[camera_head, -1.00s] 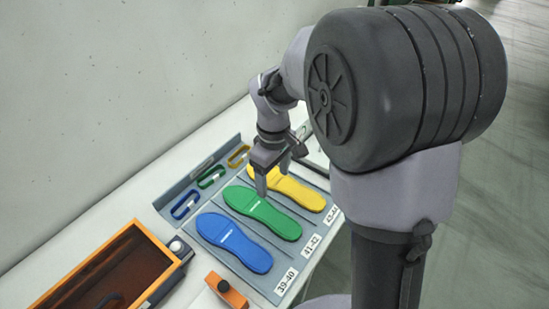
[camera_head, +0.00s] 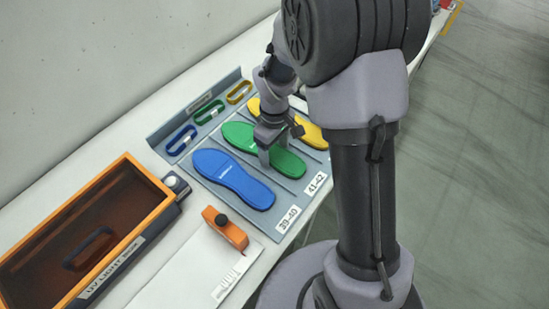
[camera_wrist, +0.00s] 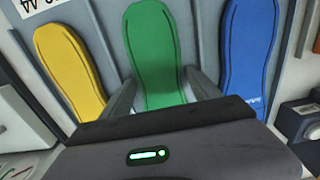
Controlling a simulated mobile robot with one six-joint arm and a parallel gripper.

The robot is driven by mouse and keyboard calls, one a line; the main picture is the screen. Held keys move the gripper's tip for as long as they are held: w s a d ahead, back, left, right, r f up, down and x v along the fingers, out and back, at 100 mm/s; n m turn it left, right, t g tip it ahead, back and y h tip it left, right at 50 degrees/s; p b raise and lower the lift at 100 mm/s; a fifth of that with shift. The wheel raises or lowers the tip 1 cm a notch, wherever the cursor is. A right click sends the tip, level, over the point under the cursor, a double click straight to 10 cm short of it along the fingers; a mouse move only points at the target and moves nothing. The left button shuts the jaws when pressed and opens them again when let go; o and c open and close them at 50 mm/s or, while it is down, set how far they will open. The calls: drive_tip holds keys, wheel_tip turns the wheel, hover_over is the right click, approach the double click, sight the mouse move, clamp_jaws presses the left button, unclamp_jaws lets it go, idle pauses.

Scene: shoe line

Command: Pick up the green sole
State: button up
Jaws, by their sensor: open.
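The green sole (camera_head: 285,162) lies flat in the middle lane of a grey tray (camera_head: 258,214), between the blue sole (camera_head: 233,178) and the yellow sole (camera_head: 311,133). My gripper (camera_head: 274,158) is open and points down at the green sole's middle. In the wrist view the green sole (camera_wrist: 153,50) runs between the two fingers of my gripper (camera_wrist: 158,90), one finger on each side. The near part of the green sole is hidden behind the gripper body there. I cannot tell whether the fingers touch the sole.
The UV light box (camera_head: 140,236) with a dark cover is at the left. An orange tool (camera_head: 226,228) lies on a white sheet in front. Bare white tabletop shows at the left rear.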

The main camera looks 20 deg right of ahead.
drive_tip(key=shift+r, duration=0.1)
drive_tip(key=shift+c, duration=0.2)
drive_tip(key=c, duration=1.3)
